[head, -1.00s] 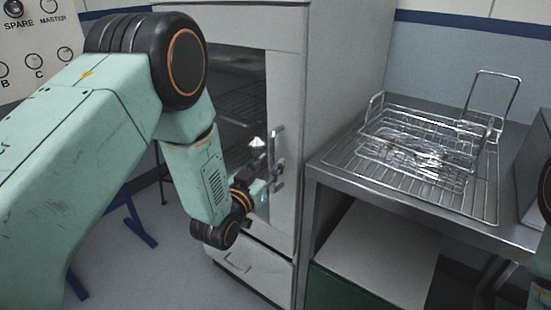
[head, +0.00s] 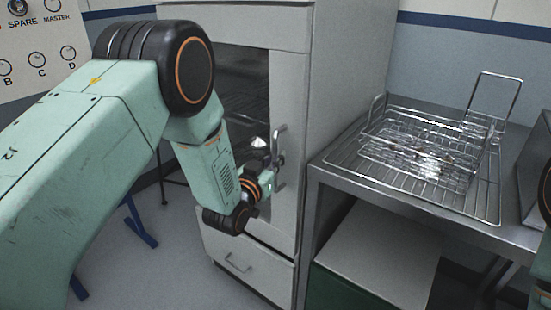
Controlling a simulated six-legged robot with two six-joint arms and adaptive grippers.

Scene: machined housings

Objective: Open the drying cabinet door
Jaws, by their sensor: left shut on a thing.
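The drying cabinet (head: 348,80) is a tall light-grey case with a dark window in its door (head: 284,95). The door looks closed or nearly so against the frame. Its vertical metal handle (head: 281,137) is on the right side of the door. My left gripper (head: 274,163) is at the handle and shut on it. The wrist and the small fingers hide part of the handle. Racks show dimly behind the glass.
A steel table (head: 340,171) with a wire basket (head: 425,150) on a rack stands right of the cabinet. A drawer (head: 240,262) is below the door. A labelled panel (head: 38,45) is at upper left. Floor in front of the cabinet is clear.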

